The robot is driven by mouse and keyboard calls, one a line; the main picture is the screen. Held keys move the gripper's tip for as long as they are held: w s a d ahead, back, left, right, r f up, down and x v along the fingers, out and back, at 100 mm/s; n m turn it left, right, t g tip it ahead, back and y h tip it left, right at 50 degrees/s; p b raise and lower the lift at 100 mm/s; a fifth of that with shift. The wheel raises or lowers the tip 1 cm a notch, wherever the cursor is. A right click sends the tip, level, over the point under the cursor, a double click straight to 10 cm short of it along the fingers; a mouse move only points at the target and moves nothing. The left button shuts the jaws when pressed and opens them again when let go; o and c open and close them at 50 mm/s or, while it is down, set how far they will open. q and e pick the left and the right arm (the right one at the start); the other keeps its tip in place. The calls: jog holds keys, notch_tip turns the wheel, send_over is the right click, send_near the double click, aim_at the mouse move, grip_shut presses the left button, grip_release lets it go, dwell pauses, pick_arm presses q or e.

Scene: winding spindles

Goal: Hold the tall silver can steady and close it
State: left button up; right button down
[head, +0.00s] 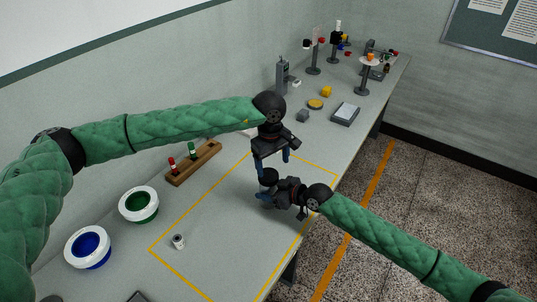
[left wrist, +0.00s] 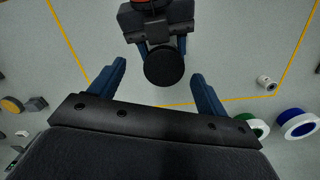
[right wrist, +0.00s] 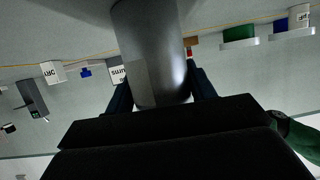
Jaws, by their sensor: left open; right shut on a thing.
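The tall silver can (right wrist: 150,50) stands between the fingers of my right gripper (right wrist: 157,88) in the right wrist view. My right gripper (head: 268,195) is shut on it in the head view and hides most of its body. A round black top (left wrist: 164,66) covers the can's upper end in the left wrist view; it also shows in the head view (head: 268,176). I cannot tell how tightly it sits. My left gripper (head: 273,160) is open and points down above the black top. Its two fingers are spread to either side, apart from it.
A small pale cylinder (head: 178,241) stands inside the yellow outline. Green (head: 139,204) and blue (head: 88,247) white-rimmed containers and a wooden rack (head: 194,163) stand to the left. A grey device (head: 344,113) and several small things lie farther back. The outlined area left of my grippers is mostly clear.

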pick_arm(q)
jog(key=n, duration=0.2)
jog(key=r+n, duration=0.1)
jog(key=n, duration=0.2)
jog(key=shift+w+n, duration=0.15)
jog(key=shift+n, duration=0.15)
jog(key=n, duration=0.4)
jog(key=shift+w+a+r, duration=0.1)
jog(key=shift+r, duration=0.2)
jog(key=n, duration=0.4)
jog(key=shift+w+a+r, duration=0.1)
jog(key=shift+r, duration=0.15)
jog(key=n, duration=0.4)
jog(key=shift+a+r, duration=0.1)
jog(key=shift+r, duration=0.05)
jog(key=n, duration=0.4)
jog(key=shift+a, duration=0.1)
jog(key=n, duration=0.5)
jog(key=shift+a+n+y, duration=0.15)
jog(key=shift+n+y, duration=0.15)
jog(key=shift+n, duration=0.1)
jog(key=n, duration=0.4)
jog(key=shift+a, duration=0.1)
jog(key=n, duration=0.4)
